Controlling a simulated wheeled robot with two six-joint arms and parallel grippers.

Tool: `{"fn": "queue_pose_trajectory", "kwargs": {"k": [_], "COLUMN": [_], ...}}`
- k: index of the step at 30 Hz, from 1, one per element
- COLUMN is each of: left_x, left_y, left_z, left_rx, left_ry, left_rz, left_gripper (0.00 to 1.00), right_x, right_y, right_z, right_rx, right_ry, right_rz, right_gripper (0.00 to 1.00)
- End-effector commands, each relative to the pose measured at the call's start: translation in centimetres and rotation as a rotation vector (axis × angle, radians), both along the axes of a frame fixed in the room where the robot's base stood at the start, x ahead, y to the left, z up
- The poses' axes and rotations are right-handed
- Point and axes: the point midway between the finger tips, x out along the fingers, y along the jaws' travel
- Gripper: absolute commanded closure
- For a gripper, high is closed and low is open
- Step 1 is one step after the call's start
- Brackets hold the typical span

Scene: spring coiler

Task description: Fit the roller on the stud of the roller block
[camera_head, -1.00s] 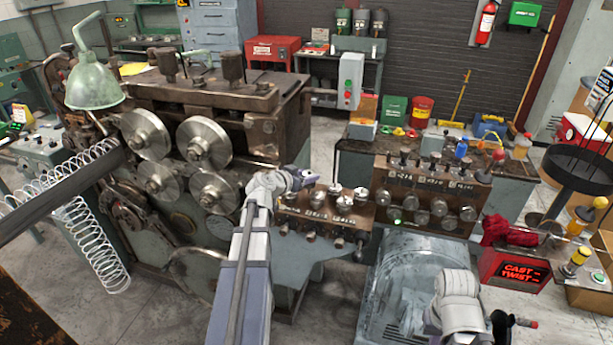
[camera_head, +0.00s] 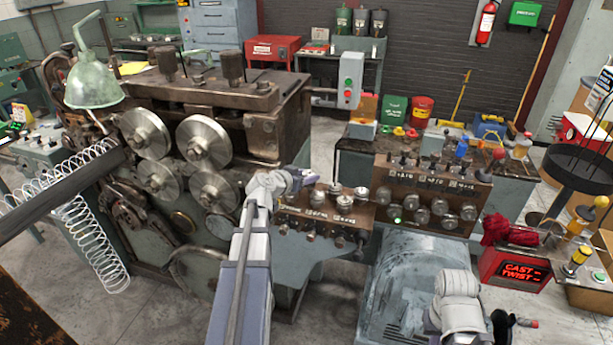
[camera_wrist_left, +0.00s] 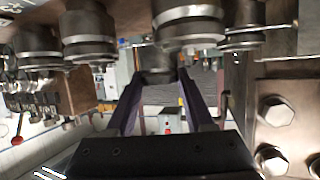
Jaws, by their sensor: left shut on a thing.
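My left gripper (camera_head: 305,181) is over the left end of the roller block (camera_head: 328,214), which stands beside the big coiling machine. Several silver rollers stand on the block, to the right of the gripper. In the left wrist view the gripper's two fingers (camera_wrist_left: 161,82) are shut on a dark round piece (camera_wrist_left: 158,62), which appears to be the roller. A larger roller with a silver band (camera_wrist_left: 190,25) shows close above it in that picture. The stud cannot be made out, and I cannot tell whether the held piece touches it. My right arm is at the lower right; its gripper's jaws are unclear.
The coiling machine with its large steel discs (camera_head: 203,143) stands close on the left. A second panel of rollers (camera_head: 437,193) stands to the right. A red display box (camera_head: 515,270) is at the far right. Bolt heads (camera_wrist_left: 277,110) lie right of the fingers in the wrist view.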

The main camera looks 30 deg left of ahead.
Motion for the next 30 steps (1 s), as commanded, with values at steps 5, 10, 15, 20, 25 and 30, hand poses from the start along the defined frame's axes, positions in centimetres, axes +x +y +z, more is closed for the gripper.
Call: {"fn": "queue_pose_trajectory", "kwargs": {"k": [5, 10, 15, 20, 25, 30], "left_x": [0.0, 0.0, 0.0, 0.0, 0.0, 0.0], "left_y": [0.0, 0.0, 0.0, 0.0, 0.0, 0.0], "left_z": [-0.5, -0.9, -1.3, -1.7, -2.1, -2.5], "left_rx": [-0.001, -0.001, -0.001, -0.001, -0.001, -0.001], "left_ry": [-0.001, -0.001, -0.001, -0.001, -0.001, -0.001], "left_rz": [0.000, 0.000, 0.000, 0.000, 0.000, 0.000], "left_gripper": [1.00, 1.00, 1.00, 1.00, 1.00, 1.00], "right_x": [0.0, 0.0, 0.0, 0.0, 0.0, 0.0], "right_y": [0.0, 0.0, 0.0, 0.0, 0.0, 0.0], "right_z": [-0.6, -0.9, -1.3, -1.7, -2.1, -2.5], "right_rx": [0.000, 0.000, 0.000, 0.000, 0.000, 0.000], "right_ry": [0.000, 0.000, 0.000, 0.000, 0.000, 0.000], "right_rz": [0.000, 0.000, 0.000, 0.000, 0.000, 0.000], "right_gripper": [1.00, 1.00, 1.00, 1.00, 1.00, 1.00]}}
